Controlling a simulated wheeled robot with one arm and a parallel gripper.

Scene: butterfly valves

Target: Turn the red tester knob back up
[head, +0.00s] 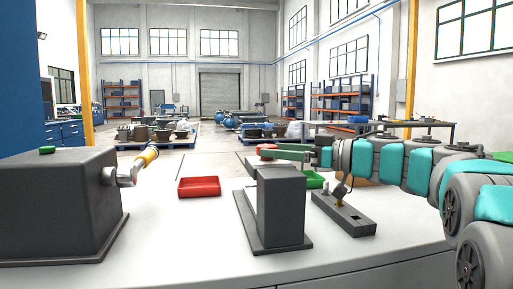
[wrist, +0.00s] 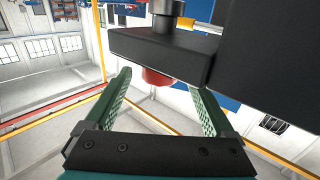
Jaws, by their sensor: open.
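The red tester knob (wrist: 157,77) shows in the wrist view below a dark bar (wrist: 165,50), which hides part of it. My gripper (wrist: 160,84) is open, with one green finger on each side of the knob. I cannot see either finger touching it. In the head view my gripper (head: 272,153) reaches in from the right at the top of the dark grey tester stand (head: 280,206). A bit of red shows there by the fingertips, too small to make out clearly.
A red tray (head: 199,187) lies left of the stand. A green tray (head: 313,180) and a low grey fixture (head: 343,213) are on the right.

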